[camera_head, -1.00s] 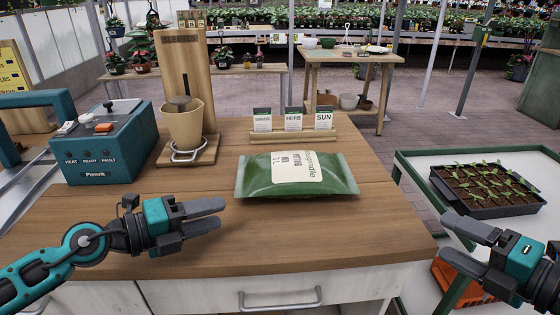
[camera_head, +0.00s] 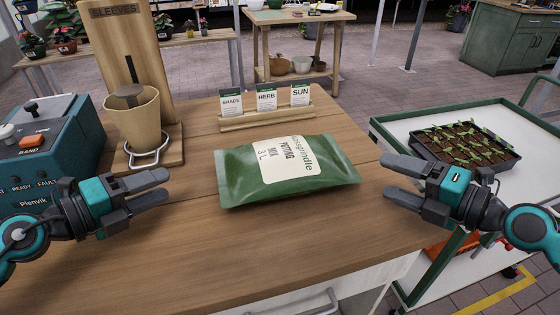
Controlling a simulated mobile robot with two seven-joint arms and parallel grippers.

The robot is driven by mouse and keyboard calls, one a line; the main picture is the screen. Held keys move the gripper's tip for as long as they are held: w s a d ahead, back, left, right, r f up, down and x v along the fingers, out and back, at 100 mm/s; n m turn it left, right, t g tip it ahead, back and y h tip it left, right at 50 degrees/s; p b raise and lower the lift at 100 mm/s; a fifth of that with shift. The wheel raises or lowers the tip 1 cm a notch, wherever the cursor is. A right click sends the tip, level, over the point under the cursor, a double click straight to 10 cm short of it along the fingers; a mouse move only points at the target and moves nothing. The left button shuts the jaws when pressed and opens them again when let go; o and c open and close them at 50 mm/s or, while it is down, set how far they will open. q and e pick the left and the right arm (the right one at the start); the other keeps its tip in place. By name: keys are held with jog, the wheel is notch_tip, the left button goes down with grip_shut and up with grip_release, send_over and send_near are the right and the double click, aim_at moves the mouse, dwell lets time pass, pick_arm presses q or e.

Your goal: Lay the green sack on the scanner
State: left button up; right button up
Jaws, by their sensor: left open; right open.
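The green sack (camera_head: 240,180), with a cream label, lies flat on the wooden bench top (camera_head: 200,250). My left gripper (camera_head: 166,187) is open and empty to the left of the sack, apart from it. My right gripper (camera_head: 386,176) is open and empty just right of the sack's right end, its fingers pointing left. I cannot make out anything that is clearly a scanner in this view.
A teal machine (camera_head: 45,150) stands at the left. A wooden stand (camera_head: 130,40) holds a beige pot (camera_head: 133,118). A card rack (camera_head: 268,119) stands behind the sack. A seedling tray (camera_head: 464,146) sits on a white-topped cart (camera_head: 400,127) at the right. The front of the bench is clear.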

aim_at(224, 160)
pick_arm(q)
jog(key=x, duration=1.3)
jog(key=shift+r, duration=0.1)
pick_arm(e)
jog(key=x, duration=1.3)
pick_arm(q)
jog(key=shift+c, duration=0.3)
pick_arm(e)
jog(key=shift+c, duration=0.3)
pick_arm(q)
jog(key=shift+a, duration=0.1)
grip_shut()
pick_arm(e)
jog(key=shift+d, duration=0.1)
jog(key=c, duration=0.8)
grip_shut()
pick_arm(q)
jog(key=shift+r, duration=0.15)
pick_arm(e)
jog(key=shift+r, duration=0.25)
